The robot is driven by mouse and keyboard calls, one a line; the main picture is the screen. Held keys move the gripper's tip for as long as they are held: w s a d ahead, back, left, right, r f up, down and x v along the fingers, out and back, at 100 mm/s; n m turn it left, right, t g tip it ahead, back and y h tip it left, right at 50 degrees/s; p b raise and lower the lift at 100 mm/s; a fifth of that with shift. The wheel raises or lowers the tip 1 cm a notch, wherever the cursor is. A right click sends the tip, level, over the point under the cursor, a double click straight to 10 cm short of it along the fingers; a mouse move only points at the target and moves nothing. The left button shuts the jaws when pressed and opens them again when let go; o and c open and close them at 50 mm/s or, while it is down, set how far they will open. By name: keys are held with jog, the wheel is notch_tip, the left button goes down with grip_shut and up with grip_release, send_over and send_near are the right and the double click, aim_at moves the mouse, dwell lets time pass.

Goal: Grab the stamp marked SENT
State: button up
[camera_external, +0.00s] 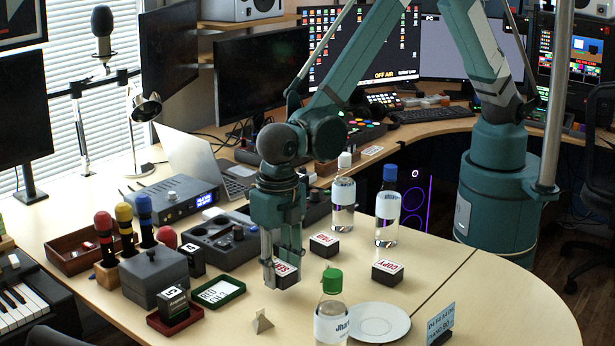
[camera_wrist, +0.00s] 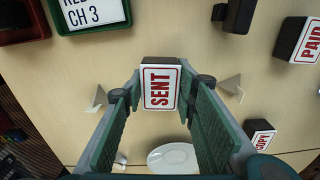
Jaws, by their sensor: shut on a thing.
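The stamp marked SENT (camera_wrist: 160,88) is a dark block with red letters on a white top. In the wrist view it sits between the two fingertips of my gripper (camera_wrist: 161,92), which is shut on it. In the external view my gripper (camera_external: 283,262) points down over the table with the SENT stamp (camera_external: 287,275) between its fingers, partly hidden by them. I cannot tell whether the stamp touches the table. The PAID stamp (camera_external: 325,245) stands behind and to the right, and the COPY stamp (camera_external: 387,272) stands to the right.
A green-capped bottle (camera_external: 332,312) and a white plate (camera_external: 378,322) are in front. A blue-capped bottle (camera_external: 387,207) and a white-capped bottle (camera_external: 343,200) stand behind. A green tray (camera_external: 218,293) and a grey box (camera_external: 153,278) are left. Bare table lies right of COPY.

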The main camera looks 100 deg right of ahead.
aim_at(281, 267)
notch_tip(281, 267, up, 7)
jog(key=shift+f+p, duration=0.15)
jog(key=shift+p, duration=0.4)
jog(key=shift+s, duration=0.1)
